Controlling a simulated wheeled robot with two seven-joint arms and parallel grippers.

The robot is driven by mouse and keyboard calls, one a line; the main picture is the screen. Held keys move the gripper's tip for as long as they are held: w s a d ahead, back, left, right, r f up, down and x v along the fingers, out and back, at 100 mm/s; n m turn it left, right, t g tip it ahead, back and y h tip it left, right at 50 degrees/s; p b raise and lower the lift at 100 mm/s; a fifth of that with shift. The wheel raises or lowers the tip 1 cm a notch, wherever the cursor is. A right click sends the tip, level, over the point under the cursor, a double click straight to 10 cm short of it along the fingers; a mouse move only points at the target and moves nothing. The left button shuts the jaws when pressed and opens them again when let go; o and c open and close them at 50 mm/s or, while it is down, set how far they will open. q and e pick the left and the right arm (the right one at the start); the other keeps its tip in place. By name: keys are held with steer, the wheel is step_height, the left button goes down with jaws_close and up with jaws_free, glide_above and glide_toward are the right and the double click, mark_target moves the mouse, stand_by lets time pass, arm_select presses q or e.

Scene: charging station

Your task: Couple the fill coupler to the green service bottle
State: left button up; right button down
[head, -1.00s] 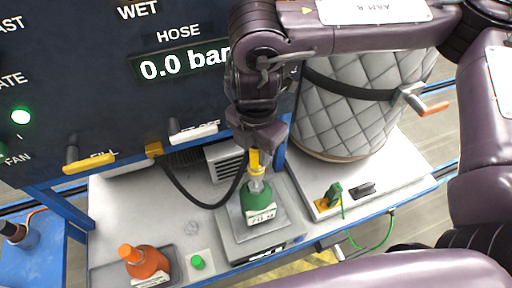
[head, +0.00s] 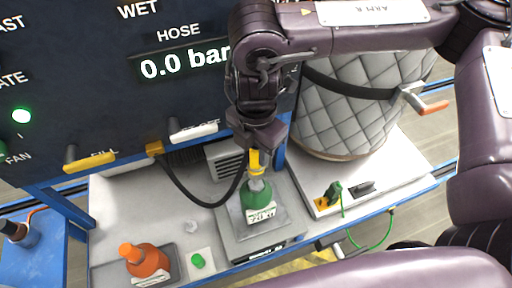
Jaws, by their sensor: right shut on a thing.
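The green service bottle (head: 258,203) stands upright on a grey scale-like platform (head: 227,226) with a display on its front. The yellow fill coupler (head: 254,162) sits right at the top of the bottle's neck, with a dark hose (head: 200,202) running from it to the panel. My right gripper (head: 258,150) points down above the bottle and is shut on the coupler. Whether the coupler is locked on the neck is too small to tell. My left gripper is not in view.
An orange bottle (head: 147,259) stands in a tray at front left, beside a green cap (head: 198,260). The panel has a yellow FILL lever (head: 90,161) and a white lever (head: 194,132). A quilted tank (head: 368,110) stands at right, near a green clamp (head: 334,192).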

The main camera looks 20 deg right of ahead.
mark_target(256, 164)
steer(key=shift+f+b, duration=1.7)
steer(key=shift+f, duration=0.75)
steer(key=c, duration=1)
jaws_free()
steer(key=shift+r+b, duration=0.4)
steer(key=shift+r, duration=3.5)
steer(key=shift+f, duration=0.1)
